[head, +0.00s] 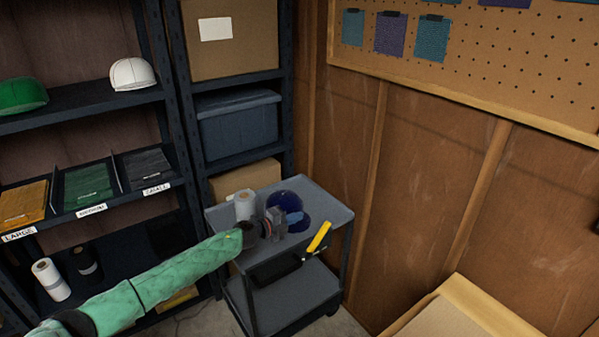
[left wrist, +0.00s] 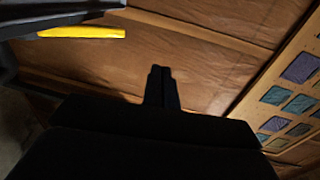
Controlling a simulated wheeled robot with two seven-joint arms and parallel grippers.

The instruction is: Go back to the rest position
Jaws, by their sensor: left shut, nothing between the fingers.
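My left arm comes in from the left in a green quilted sleeve. My left gripper (head: 280,222) is in front of the grey cart (head: 330,207) in the head view, and its fingers overlap the cart top in the picture. In the left wrist view the dark fingers (left wrist: 162,88) are together, with nothing between them. They point toward the brown wood wall (left wrist: 205,60). My right gripper is in neither view.
On the cart are a white roll (head: 244,204), a dark blue round item (head: 288,203) and a yellow-handled tool (head: 320,236). Shelves (head: 80,97) stand left, a pegboard (head: 490,60) hangs right, and an open cardboard box (head: 450,318) is lower right.

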